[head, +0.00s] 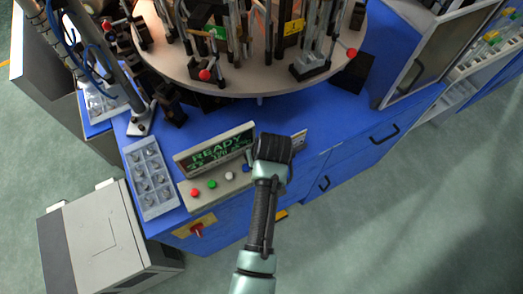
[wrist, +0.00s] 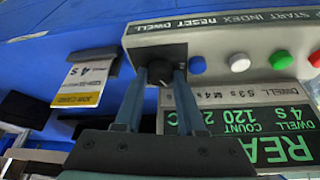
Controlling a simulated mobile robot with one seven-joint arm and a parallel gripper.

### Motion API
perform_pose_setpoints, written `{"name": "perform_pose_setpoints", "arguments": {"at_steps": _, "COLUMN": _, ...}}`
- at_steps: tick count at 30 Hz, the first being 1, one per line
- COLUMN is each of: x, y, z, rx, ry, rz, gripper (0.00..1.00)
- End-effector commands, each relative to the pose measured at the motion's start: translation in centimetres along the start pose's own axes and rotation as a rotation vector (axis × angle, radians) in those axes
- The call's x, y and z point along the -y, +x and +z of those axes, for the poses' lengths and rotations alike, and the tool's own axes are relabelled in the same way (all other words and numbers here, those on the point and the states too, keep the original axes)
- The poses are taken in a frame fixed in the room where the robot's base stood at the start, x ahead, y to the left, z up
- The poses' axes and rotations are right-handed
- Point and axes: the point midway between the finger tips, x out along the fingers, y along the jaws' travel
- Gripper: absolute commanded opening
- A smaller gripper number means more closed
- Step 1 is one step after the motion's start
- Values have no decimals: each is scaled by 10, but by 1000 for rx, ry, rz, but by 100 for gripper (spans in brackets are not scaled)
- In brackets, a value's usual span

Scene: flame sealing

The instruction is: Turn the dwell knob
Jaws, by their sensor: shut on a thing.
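The black dwell knob (wrist: 159,72) sits at the end of the control panel (wrist: 220,48), beside the printed word DWELL in the wrist view. My gripper (wrist: 161,80) has one finger on each side of the knob and is shut on it. The display (wrist: 240,130) appears upside down there and shows a dwell of 4 S. In the head view the display (head: 218,148) reads READY. My wrist covers the knob and fingertips in that view.
A blue button (wrist: 197,65), white button (wrist: 239,62) and green button (wrist: 281,60) sit beside the knob. A job card (wrist: 82,82) reading 4 S stands on the other side. The round turntable (head: 250,80) with fixtures is behind the panel. A parts tray (head: 150,178) lies left.

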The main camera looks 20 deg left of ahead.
Motion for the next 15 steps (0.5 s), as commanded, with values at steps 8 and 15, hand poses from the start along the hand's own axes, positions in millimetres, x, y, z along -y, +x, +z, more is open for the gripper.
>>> {"name": "perform_pose_setpoints", "arguments": {"at_steps": 8, "x": 2, "y": -2, "z": -1, "rx": 0, "ry": 148, "rz": 62, "gripper": 0}}
{"name": "perform_pose_setpoints", "arguments": {"at_steps": 15, "x": 2, "y": -1, "z": -1, "rx": 0, "ry": 210, "rz": 87, "gripper": 0}}
